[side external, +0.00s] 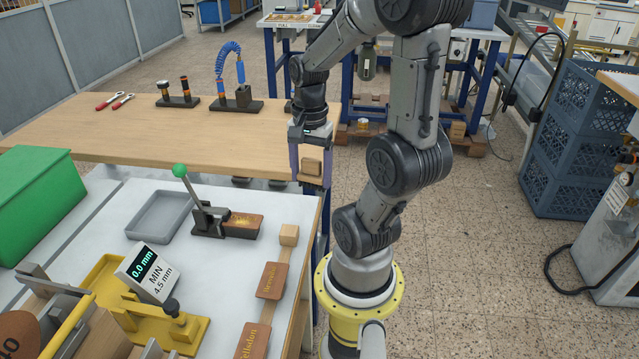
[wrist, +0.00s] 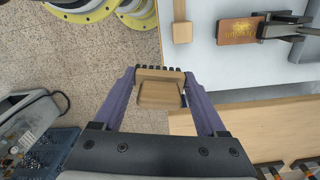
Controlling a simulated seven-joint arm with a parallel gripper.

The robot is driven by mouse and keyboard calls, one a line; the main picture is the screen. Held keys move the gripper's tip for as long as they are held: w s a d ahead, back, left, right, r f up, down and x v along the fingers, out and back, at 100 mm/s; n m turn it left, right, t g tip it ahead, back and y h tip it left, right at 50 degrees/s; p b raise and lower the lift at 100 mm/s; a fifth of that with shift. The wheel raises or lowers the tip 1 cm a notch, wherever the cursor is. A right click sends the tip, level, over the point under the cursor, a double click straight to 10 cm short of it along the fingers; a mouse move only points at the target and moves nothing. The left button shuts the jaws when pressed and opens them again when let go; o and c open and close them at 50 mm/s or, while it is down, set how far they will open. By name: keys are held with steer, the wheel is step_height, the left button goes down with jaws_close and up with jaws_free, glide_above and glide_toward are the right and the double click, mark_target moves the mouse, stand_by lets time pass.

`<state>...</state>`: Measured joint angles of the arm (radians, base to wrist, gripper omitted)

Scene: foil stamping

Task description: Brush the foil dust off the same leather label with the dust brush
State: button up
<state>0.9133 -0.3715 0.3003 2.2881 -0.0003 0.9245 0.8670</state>
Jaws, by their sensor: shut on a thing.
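My gripper (side external: 311,172) is shut on a wooden-backed brush (side external: 312,166), held in the air at the far right of the white table. In the wrist view the brush (wrist: 160,92) sits between the purple fingers, with dark bristle tufts along its top edge. A brown leather label (side external: 243,222) with gold lettering lies at the green-knobbed toggle clamp (side external: 208,215). It also shows in the wrist view (wrist: 238,31), apart from the brush. Two more lettered labels (side external: 271,280) (side external: 253,341) lie near the table's right edge. I cannot make out foil dust.
A grey tray (side external: 160,215), a yellow gauge fixture (side external: 150,320) and a green bin (side external: 38,200) occupy the left. A wooden bench (side external: 150,130) lies behind, with tool stands.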

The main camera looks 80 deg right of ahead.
steer(key=w+a+n, duration=0.2)
steer(key=w+a, duration=0.2)
steer(key=w, duration=1.1)
steer(key=shift+w, duration=0.35)
steer(key=shift+a+f, duration=0.1)
steer(key=shift+f, duration=3.4)
steer(key=shift+n, duration=0.3)
